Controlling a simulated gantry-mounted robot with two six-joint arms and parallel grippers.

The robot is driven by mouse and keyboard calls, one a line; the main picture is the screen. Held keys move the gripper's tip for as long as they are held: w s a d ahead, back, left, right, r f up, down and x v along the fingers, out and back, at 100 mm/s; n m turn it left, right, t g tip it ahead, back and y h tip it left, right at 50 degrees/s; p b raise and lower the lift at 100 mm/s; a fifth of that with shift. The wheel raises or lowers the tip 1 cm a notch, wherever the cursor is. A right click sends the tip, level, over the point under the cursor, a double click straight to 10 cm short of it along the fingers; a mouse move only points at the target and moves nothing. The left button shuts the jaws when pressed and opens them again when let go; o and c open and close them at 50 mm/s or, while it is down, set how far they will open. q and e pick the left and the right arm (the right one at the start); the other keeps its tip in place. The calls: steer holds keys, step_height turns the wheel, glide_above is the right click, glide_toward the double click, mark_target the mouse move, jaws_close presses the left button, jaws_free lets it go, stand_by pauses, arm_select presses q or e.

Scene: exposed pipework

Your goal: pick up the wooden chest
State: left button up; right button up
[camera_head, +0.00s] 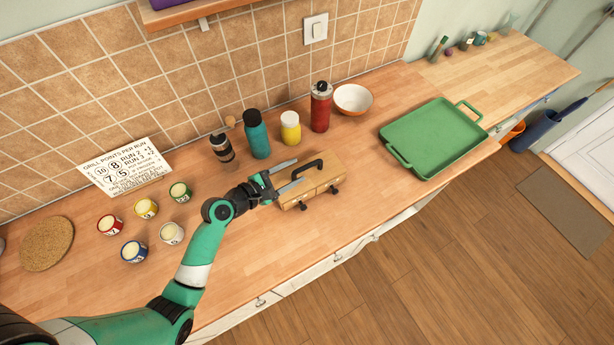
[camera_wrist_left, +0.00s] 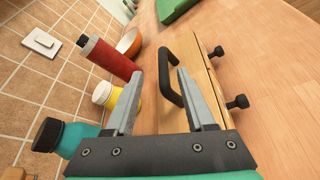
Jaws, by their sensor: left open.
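The wooden chest (camera_head: 312,190) is a small light-wood box with a black arched handle on top and dark knobs on its front. It sits on the wooden counter, right of my left gripper (camera_head: 279,180). In the left wrist view the chest (camera_wrist_left: 200,75) lies straight ahead, and its black handle (camera_wrist_left: 170,75) stands between the spread fingers of the left gripper (camera_wrist_left: 160,95). The left gripper is open. I cannot tell whether a finger touches the handle. My right gripper is in neither view.
A teal bottle (camera_head: 257,134), a yellow jar (camera_head: 290,128) and a red bottle (camera_head: 320,108) stand behind the chest. A white bowl (camera_head: 353,98) and a green tray (camera_head: 434,137) are to the right. Several small cups and a sign (camera_head: 125,166) are at left. Counter between chest and tray is clear.

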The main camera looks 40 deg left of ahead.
mark_target(305, 168)
arm_select(q)
steer(key=shift+x, duration=0.75)
steer(key=x, duration=0.1)
steer(key=b+x, duration=0.1)
steer(key=x, duration=0.1)
steer(key=b+x, duration=0.1)
steer(key=x, duration=0.1)
steer(key=shift+d+f, duration=0.15)
steer(key=shift+f, duration=0.15)
jaws_close()
steer(key=shift+r, duration=0.1)
stand_by(0.4)
